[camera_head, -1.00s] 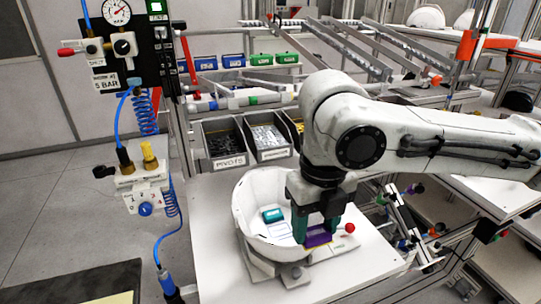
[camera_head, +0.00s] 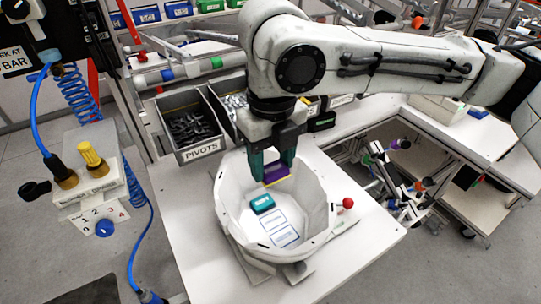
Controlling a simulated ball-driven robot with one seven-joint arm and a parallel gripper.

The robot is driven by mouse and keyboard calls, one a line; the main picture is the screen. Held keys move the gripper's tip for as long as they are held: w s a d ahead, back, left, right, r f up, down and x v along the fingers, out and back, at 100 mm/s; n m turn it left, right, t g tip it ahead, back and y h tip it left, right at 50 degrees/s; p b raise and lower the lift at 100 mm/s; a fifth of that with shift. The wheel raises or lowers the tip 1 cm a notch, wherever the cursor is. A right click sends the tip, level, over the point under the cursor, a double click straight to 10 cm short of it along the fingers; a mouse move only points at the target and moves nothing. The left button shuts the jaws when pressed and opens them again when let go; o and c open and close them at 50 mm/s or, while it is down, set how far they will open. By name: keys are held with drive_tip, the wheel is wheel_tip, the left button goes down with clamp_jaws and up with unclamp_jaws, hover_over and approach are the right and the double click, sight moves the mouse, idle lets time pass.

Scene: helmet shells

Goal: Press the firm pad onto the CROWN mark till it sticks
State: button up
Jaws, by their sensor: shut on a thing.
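My gripper (camera_head: 270,170), with teal fingers, is shut on a purple pad (camera_head: 276,176) with a yellow edge along its lower side. It holds the pad at the far side of the open white helmet shell (camera_head: 232,235), apparently above the shell floor; the exact height is hard to tell. A teal pad (camera_head: 262,203) with a small pale label lies inside the shell. In front of it, blue-outlined rectangular marks (camera_head: 284,236) show on the shell floor. Their lettering is too small to read, so I cannot tell which is CROWN.
The shell rests on a holder on a white table (camera_head: 190,250); a red ball knob (camera_head: 348,203) stands at its right. Grey bins, one labelled PIVOTS (camera_head: 190,125), stand behind. A valve box (camera_head: 95,180) with a blue hose is at the left.

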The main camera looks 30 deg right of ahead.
sight(272, 219)
drive_tip(key=shift+r, duration=0.15)
drive_tip(key=shift+f+b, duration=4.7)
drive_tip(key=shift+f, duration=2.65)
drive_tip(key=shift+s+f, duration=0.1)
drive_tip(key=shift+f, duration=0.25)
drive_tip(key=o, duration=1.1)
drive_tip(key=shift+c, duration=0.2)
wheel_tip(272, 219, up, 11)
drive_tip(key=shift+r, duration=0.1)
